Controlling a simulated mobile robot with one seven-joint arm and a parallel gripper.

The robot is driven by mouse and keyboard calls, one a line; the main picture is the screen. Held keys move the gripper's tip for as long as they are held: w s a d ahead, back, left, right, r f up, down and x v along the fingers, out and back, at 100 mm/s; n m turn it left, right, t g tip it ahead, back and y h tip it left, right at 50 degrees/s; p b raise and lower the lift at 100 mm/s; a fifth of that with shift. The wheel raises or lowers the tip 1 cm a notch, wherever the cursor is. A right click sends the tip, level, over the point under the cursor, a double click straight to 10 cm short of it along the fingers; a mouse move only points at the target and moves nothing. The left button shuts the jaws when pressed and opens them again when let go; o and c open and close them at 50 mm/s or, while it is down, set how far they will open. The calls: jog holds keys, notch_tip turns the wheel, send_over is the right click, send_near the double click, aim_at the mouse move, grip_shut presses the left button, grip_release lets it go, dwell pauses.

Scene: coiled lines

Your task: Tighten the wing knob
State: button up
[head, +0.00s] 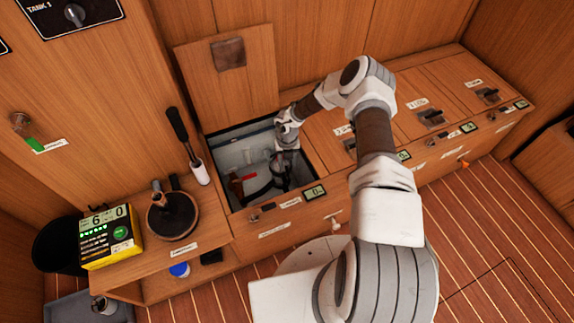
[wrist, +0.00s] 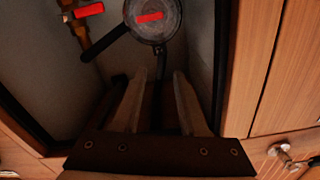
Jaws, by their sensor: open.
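My gripper (head: 280,168) reaches down into an open locker compartment (head: 216,160). In the wrist view its two fingers (wrist: 159,78) are apart, with a thin dark line or hose between them. Beyond the fingertips is a round grey metal housing (wrist: 168,28) with a red mark on it. A dark tube runs from the housing toward a brass fitting with a red handle (wrist: 89,11) at the upper left. A red part (head: 243,178) also shows in the head view, beside a pale rounded body. I cannot pick out a wing knob for certain; it may be hidden or too dark.
The compartment's lid (head: 228,80) stands raised behind it. More closed lids with dark latches (head: 432,117) run to the right. A side shelf at left holds a dark round pot (head: 172,216) and a yellow device (head: 110,240). The compartment walls are close around my gripper.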

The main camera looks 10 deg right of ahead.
notch_tip(320, 180, up, 14)
jog(key=p, duration=0.4)
jog(key=shift+f, duration=0.1)
